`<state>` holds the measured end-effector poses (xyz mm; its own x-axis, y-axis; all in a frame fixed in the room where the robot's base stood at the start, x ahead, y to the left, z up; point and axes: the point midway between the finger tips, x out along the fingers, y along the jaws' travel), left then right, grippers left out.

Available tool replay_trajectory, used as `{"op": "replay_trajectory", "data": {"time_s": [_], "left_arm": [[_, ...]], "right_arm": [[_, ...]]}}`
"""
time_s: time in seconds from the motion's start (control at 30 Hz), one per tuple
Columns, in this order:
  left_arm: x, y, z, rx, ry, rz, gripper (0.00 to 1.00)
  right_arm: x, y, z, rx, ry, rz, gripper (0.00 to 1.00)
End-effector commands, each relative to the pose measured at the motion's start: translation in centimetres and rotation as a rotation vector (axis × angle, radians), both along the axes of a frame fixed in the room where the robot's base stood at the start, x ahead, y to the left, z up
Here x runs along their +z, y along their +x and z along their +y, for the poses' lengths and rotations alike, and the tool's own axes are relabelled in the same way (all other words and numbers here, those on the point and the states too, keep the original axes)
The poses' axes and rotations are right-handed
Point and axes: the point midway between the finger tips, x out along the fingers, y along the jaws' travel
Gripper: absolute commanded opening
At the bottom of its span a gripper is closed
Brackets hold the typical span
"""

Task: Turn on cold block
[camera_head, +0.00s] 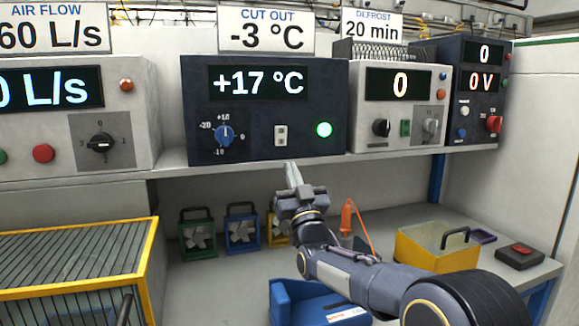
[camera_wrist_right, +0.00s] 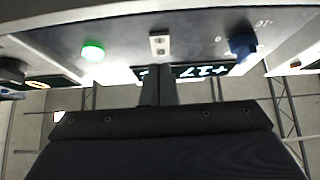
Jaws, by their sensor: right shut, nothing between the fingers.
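The cold block unit is a dark blue box (camera_head: 262,138) on the shelf, under a "CUT OUT -3 °C" sign (camera_head: 265,30). Its display (camera_head: 258,83) reads +17 °C. It has a blue dial (camera_head: 225,134), a small pale rocker switch (camera_head: 280,135) and a lit green lamp (camera_head: 323,129). My right gripper (camera_head: 292,172) is shut and empty, just below the shelf edge under the switch. In the right wrist view the shut fingers (camera_wrist_right: 159,85) point toward the switch (camera_wrist_right: 159,44), apart from it, with the green lamp (camera_wrist_right: 92,50) and blue dial (camera_wrist_right: 243,45) either side. My left gripper is not in view.
An air flow unit (camera_head: 140,130) stands left and a defrost unit (camera_head: 375,108) and a voltage unit (camera_head: 475,100) stand right. The shelf edge (camera_head: 190,168) juts above my gripper. Below are small fans (camera_head: 241,228), a yellow bin (camera_head: 430,252) and a blue bin (camera_head: 310,305).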

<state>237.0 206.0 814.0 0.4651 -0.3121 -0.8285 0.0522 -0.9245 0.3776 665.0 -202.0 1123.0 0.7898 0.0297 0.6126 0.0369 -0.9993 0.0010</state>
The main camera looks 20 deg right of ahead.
Motion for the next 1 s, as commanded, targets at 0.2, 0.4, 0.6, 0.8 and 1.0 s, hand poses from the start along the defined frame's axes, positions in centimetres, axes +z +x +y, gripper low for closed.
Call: {"op": "replay_trajectory", "data": {"time_s": [0.2, 0.4, 0.6, 0.8, 1.0], "left_arm": [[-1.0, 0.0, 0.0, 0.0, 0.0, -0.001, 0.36], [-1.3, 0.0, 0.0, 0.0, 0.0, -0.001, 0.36], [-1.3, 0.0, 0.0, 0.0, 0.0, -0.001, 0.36], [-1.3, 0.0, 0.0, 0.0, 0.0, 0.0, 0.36], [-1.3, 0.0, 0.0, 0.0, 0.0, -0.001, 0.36]], "right_arm": [[-3.2, -2.5, -0.2, 0.0, 0.001, -0.001, 0.0], [-4.6, -3.7, -0.1, 0.0, 0.001, -0.002, 0.0], [-4.8, -4.0, -0.1, 0.001, 0.001, -0.003, 0.0], [-4.8, -4.0, -0.2, 0.0, 0.003, 0.0, 0.0], [-6.5, -5.1, -3.8, -0.007, 0.072, 0.198, 0.0]]}}
